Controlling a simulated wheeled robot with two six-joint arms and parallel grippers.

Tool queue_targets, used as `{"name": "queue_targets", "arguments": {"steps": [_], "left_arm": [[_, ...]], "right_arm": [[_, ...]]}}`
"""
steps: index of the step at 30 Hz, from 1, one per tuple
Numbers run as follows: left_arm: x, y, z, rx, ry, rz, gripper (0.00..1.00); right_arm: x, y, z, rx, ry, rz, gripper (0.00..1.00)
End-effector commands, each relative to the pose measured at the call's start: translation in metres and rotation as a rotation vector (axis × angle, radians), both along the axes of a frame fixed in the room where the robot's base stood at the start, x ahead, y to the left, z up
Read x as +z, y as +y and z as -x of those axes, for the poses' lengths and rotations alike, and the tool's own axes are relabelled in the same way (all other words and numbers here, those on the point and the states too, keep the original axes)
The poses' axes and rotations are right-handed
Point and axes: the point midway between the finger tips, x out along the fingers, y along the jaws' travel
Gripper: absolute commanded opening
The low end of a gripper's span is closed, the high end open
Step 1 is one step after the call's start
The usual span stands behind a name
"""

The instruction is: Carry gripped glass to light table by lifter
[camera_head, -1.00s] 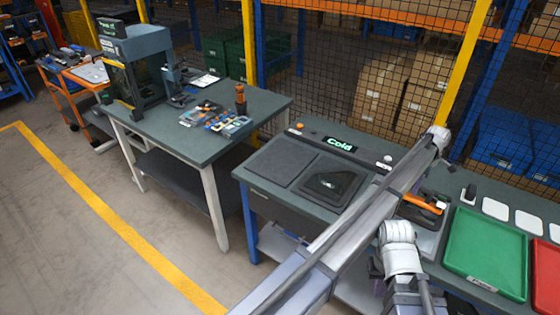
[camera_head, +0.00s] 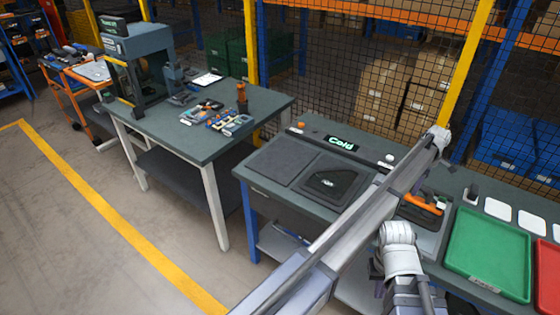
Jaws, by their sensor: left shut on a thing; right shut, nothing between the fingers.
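My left arm (camera_head: 345,225) crosses the view from the bottom up to a white joint (camera_head: 438,136) over the right bench. My other arm (camera_head: 400,260) rises from the bottom edge to another white joint. I cannot make out the fingers of either gripper. An orange-handled tool (camera_head: 424,204), perhaps the lifter, shows beside my arm, partly over a grey tray. I cannot make out any glass. A dark pad with a black recessed shape (camera_head: 336,182) lies on the right bench by a lit sign reading "Cold" (camera_head: 341,143). I cannot tell which surface is the light table.
A green tray (camera_head: 488,255) and part of a red tray (camera_head: 548,277) are at the right, with white pads behind. The left bench (camera_head: 190,140) holds a grey machine (camera_head: 135,60) and small parts. A mesh fence stands behind. The floor at left is clear.

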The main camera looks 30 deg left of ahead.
Motion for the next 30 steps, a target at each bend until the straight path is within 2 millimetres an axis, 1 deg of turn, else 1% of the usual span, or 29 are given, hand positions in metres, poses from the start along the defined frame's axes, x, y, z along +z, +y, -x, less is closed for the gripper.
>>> {"name": "queue_targets", "arguments": {"steps": [1,15,30], "left_arm": [[-0.006,0.0,0.0,-0.001,0.0,0.0,0.0],[-0.031,0.001,0.0,0.001,0.0,0.0,0.0],[-0.032,0.001,0.0,0.001,0.0,0.0,0.0]], "right_arm": [[-0.006,0.0,-0.001,0.0,0.0,0.0,0.0],[-0.031,-0.001,0.0,-0.002,0.0,0.0,0.0],[-0.033,-0.001,0.0,-0.002,0.0,0.0,0.0]]}}
